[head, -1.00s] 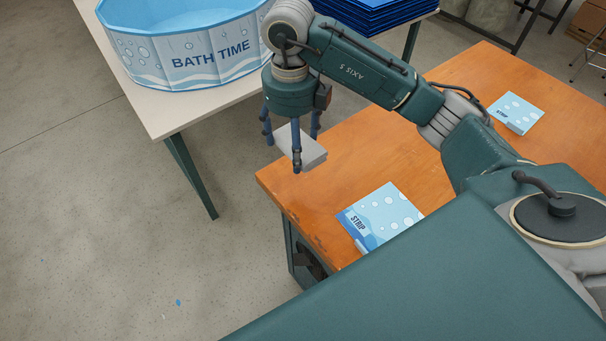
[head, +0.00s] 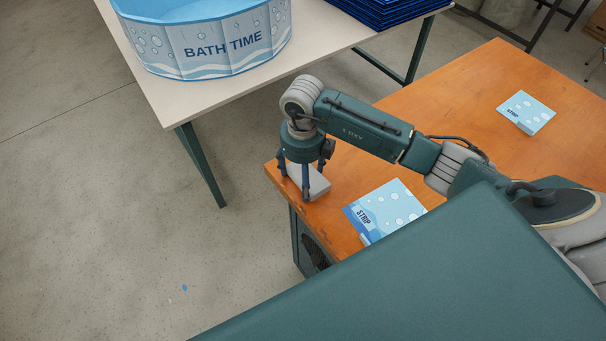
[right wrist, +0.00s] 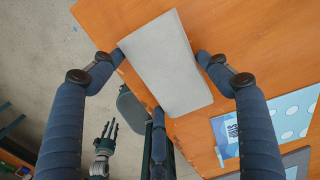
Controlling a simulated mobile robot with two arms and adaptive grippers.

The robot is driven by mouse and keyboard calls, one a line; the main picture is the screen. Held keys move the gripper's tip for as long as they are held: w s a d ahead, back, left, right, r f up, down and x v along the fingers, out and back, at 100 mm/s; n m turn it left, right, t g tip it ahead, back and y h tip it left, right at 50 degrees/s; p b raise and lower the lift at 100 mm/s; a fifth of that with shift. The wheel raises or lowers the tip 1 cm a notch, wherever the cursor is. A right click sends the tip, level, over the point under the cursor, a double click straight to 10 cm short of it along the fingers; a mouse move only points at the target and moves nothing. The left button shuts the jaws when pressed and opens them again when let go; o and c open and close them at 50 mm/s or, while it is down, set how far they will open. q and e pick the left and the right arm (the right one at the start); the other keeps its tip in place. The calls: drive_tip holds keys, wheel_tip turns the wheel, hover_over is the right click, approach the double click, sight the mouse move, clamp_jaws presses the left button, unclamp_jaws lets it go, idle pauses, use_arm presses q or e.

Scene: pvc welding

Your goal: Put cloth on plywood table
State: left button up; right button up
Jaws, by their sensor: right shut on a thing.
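The grey folded cloth (head: 319,184) is a flat rectangular block at the near-left corner of the orange plywood table (head: 420,130). My right gripper (head: 305,185) points down over that corner, its fingers shut on the cloth. In the right wrist view the cloth (right wrist: 172,62) lies between the fingertips of the right gripper (right wrist: 160,58), above the table's edge area. I cannot tell whether its underside touches the wood. My left gripper (right wrist: 107,135) shows small and low in the right wrist view, fingers spread and empty; it is out of the head view.
A light blue STRIP packet (head: 388,208) lies right of the cloth, and another packet (head: 526,112) lies farther back. A pale table (head: 180,100) holds a BATH TIME tub (head: 215,45) and dark blue stacked sheets (head: 385,12). Bare wood lies between the packets.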

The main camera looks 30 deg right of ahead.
drive_tip(key=shift+f, duration=0.15)
drive_tip(key=o, duration=1)
drive_tip(key=shift+o, duration=0.2)
drive_tip(key=shift+r, duration=0.7)
wheel_tip(320, 180, up, 11)
drive_tip(key=b, duration=0.2)
